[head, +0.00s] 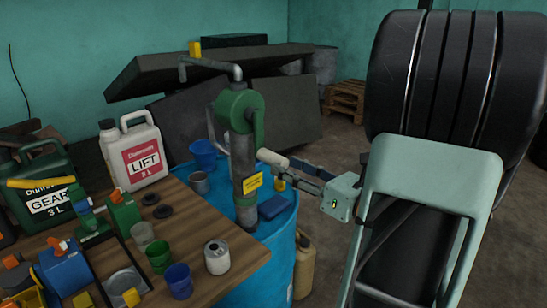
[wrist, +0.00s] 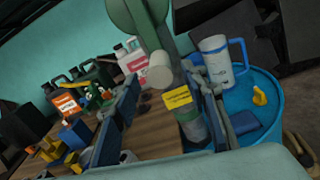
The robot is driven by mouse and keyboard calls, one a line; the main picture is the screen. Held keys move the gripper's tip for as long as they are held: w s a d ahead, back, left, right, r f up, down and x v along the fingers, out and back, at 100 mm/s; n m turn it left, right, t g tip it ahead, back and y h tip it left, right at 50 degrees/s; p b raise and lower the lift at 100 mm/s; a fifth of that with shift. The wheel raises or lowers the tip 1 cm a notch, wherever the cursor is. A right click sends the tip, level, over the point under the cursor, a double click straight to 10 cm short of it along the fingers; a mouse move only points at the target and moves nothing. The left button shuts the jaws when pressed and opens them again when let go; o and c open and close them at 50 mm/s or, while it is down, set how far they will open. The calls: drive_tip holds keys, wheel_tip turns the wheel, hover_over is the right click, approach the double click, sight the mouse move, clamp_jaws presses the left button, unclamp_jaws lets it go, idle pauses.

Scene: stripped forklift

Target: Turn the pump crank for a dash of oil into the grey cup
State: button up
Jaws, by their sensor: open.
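The green hand pump (head: 240,112) stands upright on the blue drum (head: 262,283), with a grey spout (head: 183,72) reaching left. Its crank arm carries a pale cylindrical grip (head: 272,157), which also shows end-on in the wrist view (wrist: 161,73). My gripper (head: 288,170) is open, just right of the grip. In the wrist view, the grip appears between the fingers (wrist: 163,85); contact cannot be told. A grey cup (head: 199,183) stands on the drum's left side, below the spout and left of the pump column. Its inside cannot be made out.
The wooden table (head: 205,275) holds a white LIFT jug (head: 142,158), a GEAR can (head: 48,200), several cups and a tin (head: 217,258). A blue funnel (head: 203,153) and a blue block (head: 273,207) are by the pump. A large tyre (head: 450,75) stands at right.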

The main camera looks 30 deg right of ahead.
sight(274, 160)
drive_tip(key=x, duration=0.5)
drive_tip(key=shift+w+a, duration=0.1)
drive_tip(key=shift+w, duration=0.1)
clamp_jaws()
